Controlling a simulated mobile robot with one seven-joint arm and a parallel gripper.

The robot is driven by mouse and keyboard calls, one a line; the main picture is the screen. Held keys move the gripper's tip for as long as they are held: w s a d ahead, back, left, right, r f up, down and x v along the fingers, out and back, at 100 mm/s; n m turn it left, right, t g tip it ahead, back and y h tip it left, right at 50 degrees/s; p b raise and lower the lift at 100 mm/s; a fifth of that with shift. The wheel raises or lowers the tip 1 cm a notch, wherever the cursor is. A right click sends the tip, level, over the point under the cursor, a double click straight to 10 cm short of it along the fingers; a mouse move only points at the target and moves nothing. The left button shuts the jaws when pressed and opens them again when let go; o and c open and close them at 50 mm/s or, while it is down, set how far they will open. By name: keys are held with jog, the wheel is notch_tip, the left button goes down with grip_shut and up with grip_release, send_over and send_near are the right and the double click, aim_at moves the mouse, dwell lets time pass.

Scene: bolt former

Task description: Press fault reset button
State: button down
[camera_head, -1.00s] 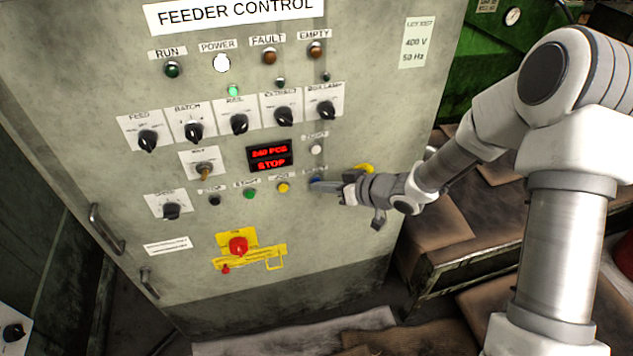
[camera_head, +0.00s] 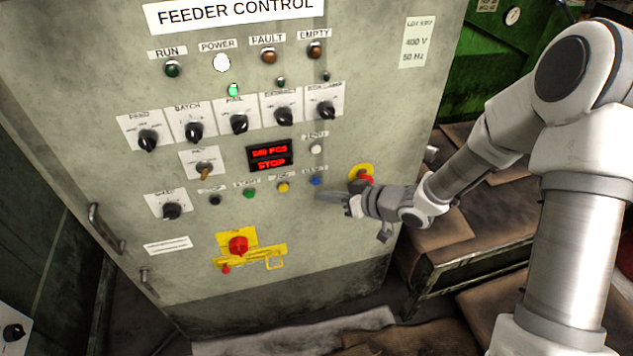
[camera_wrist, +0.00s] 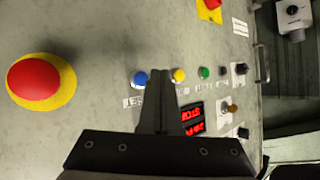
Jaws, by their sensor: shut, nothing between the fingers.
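A blue push button (camera_head: 316,181) sits at the right end of the button row on the grey feeder control panel (camera_head: 340,110), under a small label that seems to read RESET. In the wrist view the blue button (camera_wrist: 140,78) shows fully, just left of my fingertips. My gripper (camera_head: 322,194) is shut and empty. In the wrist view my shut fingers (camera_wrist: 158,88) point at the panel between the blue and yellow buttons. I cannot tell the exact gap to the panel.
A red emergency button on a yellow ring (camera_head: 361,174) is close behind my wrist. Yellow (camera_head: 283,187) and green (camera_head: 249,194) buttons lie left of the blue one. A red display (camera_head: 270,156) reads STOP. Another red button (camera_head: 238,245) is lower left.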

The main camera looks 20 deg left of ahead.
jog(key=shift+s+d, duration=0.45)
jog(key=shift+s, duration=0.3)
jog(key=shift+s+d, duration=0.45)
jog(key=shift+s, duration=0.25)
jog(key=w+d+r+m+t+h+p, duration=0.2)
jog(key=d+r+m+t+h+p, duration=0.3)
jog(key=d+r+h, duration=1.05)
jog(key=s+d+r+m+g+y, duration=0.2)
jog(key=s+d+r, duration=0.3)
jog(key=s, duration=0.5)
jog(key=s+d+r+m+g+y, duration=0.1)
jog(key=s+d+r+m, duration=0.3)
jog(key=s, duration=0.6)
notch_tip(320, 180, up, 3)
jog(key=shift+d+f+g+y+b, duration=0.2)
jog(key=shift+d+g+y+b, duration=0.15)
jog(key=shift+g+y, duration=0.1)
